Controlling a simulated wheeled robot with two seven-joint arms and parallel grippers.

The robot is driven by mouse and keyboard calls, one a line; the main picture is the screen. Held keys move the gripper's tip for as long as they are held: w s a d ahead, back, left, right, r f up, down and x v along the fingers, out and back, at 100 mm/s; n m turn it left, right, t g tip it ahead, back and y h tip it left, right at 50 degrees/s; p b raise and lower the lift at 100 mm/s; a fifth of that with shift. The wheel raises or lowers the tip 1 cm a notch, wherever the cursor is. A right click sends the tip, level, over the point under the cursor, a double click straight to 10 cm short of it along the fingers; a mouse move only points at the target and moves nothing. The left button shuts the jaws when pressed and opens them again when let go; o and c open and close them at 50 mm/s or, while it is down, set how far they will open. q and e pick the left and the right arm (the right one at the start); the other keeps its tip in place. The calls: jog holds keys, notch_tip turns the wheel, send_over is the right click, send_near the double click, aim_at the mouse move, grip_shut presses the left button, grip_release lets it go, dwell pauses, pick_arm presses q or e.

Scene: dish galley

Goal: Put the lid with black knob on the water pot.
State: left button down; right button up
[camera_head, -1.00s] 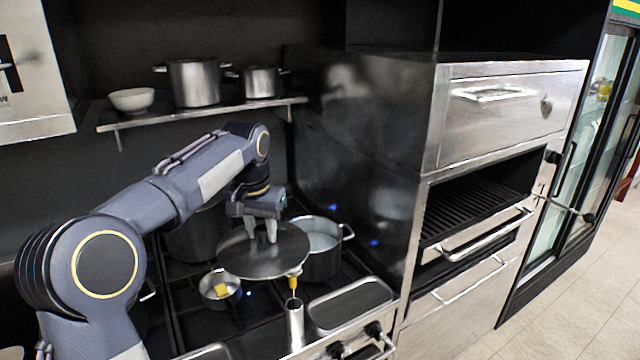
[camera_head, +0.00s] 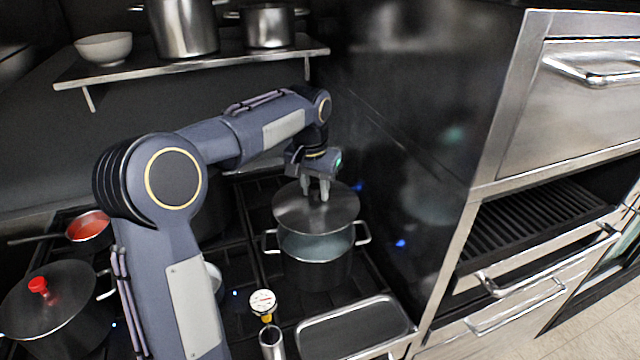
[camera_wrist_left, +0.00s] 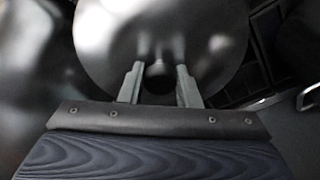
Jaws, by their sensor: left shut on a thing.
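My left gripper (camera_head: 316,190) is shut on the black knob (camera_wrist_left: 158,78) of a round dark metal lid (camera_head: 316,213). The lid also fills the upper middle of the left wrist view (camera_wrist_left: 110,45). The lid is over the back part of the water pot (camera_head: 317,262), a two-handled pot with pale water showing in front of the lid's near edge. The lid seems a little above the rim; whether it touches at the back is hidden. My right gripper is not in view.
A pot with a red-knobbed lid (camera_head: 52,298) and a pan of red sauce (camera_head: 88,226) are at the left. A steel tray (camera_head: 355,328), a metal cylinder (camera_head: 272,343) and a dial thermometer (camera_head: 263,302) are in front. The dark oven side (camera_head: 420,130) stands close to the right. A shelf (camera_head: 200,62) with a bowl and pots is behind.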

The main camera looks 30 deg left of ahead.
aim_at(315, 199)
pick_arm(q)
jog(key=shift+w+f+b, duration=0.15)
jog(key=shift+f+b, duration=0.2)
jog(key=shift+f, duration=0.2)
jog(key=shift+f+b, duration=0.7)
notch_tip(315, 199, down, 3)
jog(key=b, duration=0.3)
jog(key=shift+f, duration=0.1)
jog(key=shift+f+b, duration=0.45)
jog(key=shift+f, duration=0.4)
jog(key=shift+f, duration=0.1)
jog(key=shift+f, duration=0.5)
dwell(0.6)
jog(key=c, duration=1)
grip_release()
